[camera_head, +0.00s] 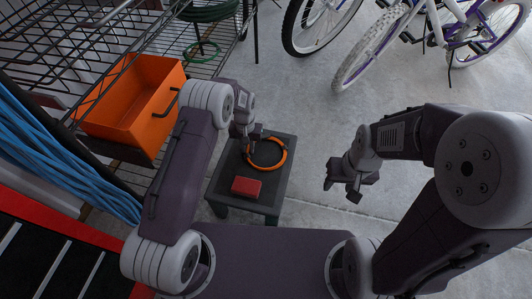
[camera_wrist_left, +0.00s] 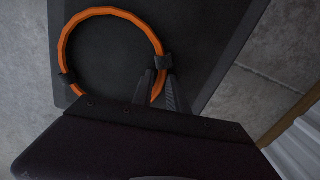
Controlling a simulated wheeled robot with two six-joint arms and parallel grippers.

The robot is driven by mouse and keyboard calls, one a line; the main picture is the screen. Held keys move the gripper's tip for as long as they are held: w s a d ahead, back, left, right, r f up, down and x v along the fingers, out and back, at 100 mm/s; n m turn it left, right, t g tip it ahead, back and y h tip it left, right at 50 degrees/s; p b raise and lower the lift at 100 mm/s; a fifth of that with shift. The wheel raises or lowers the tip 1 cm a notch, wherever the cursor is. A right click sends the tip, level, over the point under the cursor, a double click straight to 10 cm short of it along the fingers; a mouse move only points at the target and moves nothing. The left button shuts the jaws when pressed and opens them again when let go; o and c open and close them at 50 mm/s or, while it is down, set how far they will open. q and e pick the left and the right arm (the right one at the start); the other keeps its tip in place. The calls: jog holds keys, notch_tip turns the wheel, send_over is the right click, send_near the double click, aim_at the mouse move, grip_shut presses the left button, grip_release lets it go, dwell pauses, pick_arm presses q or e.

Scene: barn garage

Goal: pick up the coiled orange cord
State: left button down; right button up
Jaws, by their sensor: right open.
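The coiled orange cord (camera_head: 283,160) is a ring with black ties, lying flat on a small dark table in the head view. It also shows in the left wrist view (camera_wrist_left: 108,12). My left gripper (camera_head: 254,133) is at the ring's upper left side in the head view. In the left wrist view its fingers (camera_wrist_left: 160,83) stand on either side of the cord near a black tie. I cannot tell whether they grip it. My right gripper (camera_head: 341,191) is open and empty, to the right of the table.
A red box (camera_head: 246,187) lies on the small dark table (camera_head: 222,177) near the ring. An orange bin (camera_head: 128,100) sits on a wire rack at the left. Bicycles (camera_head: 372,45) stand at the back. Concrete floor is clear right of the table.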

pick_arm(q)
jog(key=shift+r, duration=0.1)
jog(key=r+p, duration=0.4)
jog(key=r, duration=0.1)
jog(key=shift+s+d+r, duration=0.1)
jog(key=shift+d, duration=0.15)
jog(key=s+d+r+p, duration=0.5)
jog(key=s+d+p, duration=0.1)
jog(key=d, duration=0.3)
jog(key=shift+d+r, duration=0.3)
jog(key=shift+w, duration=0.1)
